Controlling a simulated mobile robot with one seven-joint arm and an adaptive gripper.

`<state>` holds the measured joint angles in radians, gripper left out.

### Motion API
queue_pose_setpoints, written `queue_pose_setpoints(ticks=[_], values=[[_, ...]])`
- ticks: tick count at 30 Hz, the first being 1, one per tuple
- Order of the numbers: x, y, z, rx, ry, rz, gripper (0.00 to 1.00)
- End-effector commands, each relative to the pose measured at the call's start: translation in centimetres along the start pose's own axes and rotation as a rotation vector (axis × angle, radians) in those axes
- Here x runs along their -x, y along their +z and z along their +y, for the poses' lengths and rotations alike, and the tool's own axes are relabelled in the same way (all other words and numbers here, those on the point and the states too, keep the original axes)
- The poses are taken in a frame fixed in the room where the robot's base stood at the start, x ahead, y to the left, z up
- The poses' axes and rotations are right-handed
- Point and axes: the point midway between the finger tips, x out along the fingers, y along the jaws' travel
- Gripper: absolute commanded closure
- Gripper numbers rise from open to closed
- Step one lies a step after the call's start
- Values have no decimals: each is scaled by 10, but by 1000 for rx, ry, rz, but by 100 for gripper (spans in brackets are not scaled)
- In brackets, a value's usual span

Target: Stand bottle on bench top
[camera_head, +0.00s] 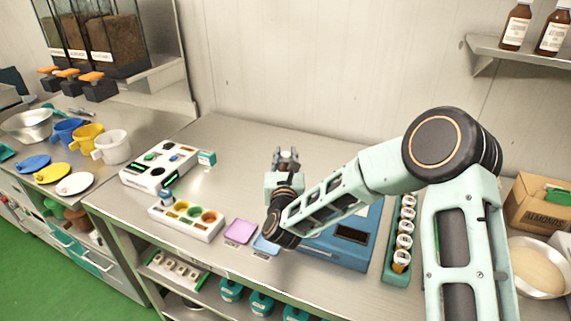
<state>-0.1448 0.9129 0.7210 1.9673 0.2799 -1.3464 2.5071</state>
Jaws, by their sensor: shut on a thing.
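My gripper (287,156) is above the middle of the steel bench top (330,160), beyond the blue box. Two brown bottles (516,25) (554,34) with white labels and dark caps stand upright on the wall shelf at the upper right, far from my gripper.
A blue box with a dark display (345,240) and a teal rack of capped vials (403,235) lie partly behind my arm. A pink pad (240,231) and white device (158,165) are left. The bench behind my gripper is clear.

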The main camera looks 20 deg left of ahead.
Motion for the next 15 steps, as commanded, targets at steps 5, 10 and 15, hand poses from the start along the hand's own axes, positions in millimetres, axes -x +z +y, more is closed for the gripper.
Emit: queue_pose_setpoints(ticks=[5,10,15], values=[[0,-26,2,-1,0,1,100],[-1,-30,0,-1,-1,-3,100],[0,-31,0,-1,-1,-2,100]])
